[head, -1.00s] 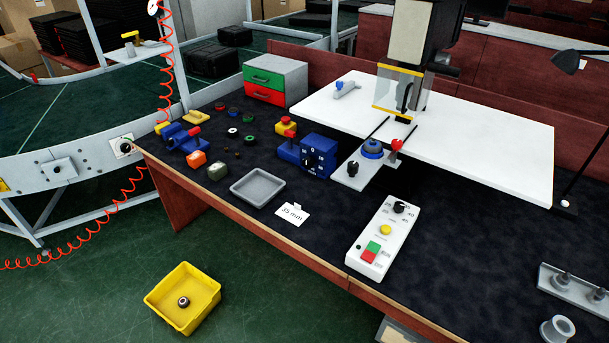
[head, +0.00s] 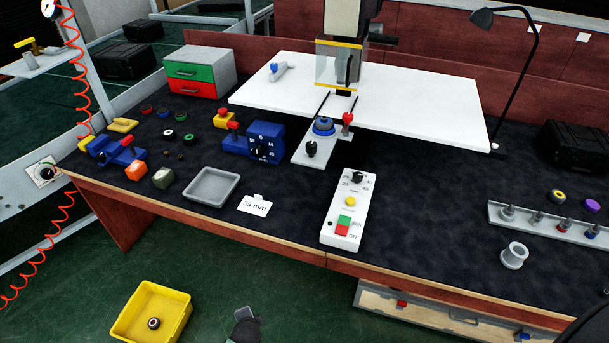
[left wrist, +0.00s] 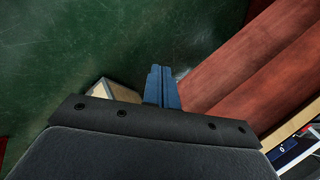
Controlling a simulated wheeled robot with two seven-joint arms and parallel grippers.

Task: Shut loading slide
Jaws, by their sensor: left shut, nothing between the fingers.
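The loading slide (head: 303,148) is a light grey plate sticking out from the front of the white machine table (head: 420,105). My left gripper (head: 246,313) is low at the bottom of the head view, over the floor in front of the desk, well away from the slide. In the left wrist view its blue fingers (left wrist: 161,86) are together and empty. My right gripper is not in view.
A white control box (head: 348,210) lies in front of the slide on the dark desk. A grey tray (head: 212,187), a 35 mm card (head: 255,205) and a blue block (head: 252,143) are to its left. A yellow bin (head: 152,312) is on the floor. An open drawer (head: 430,309) protrudes below the desk.

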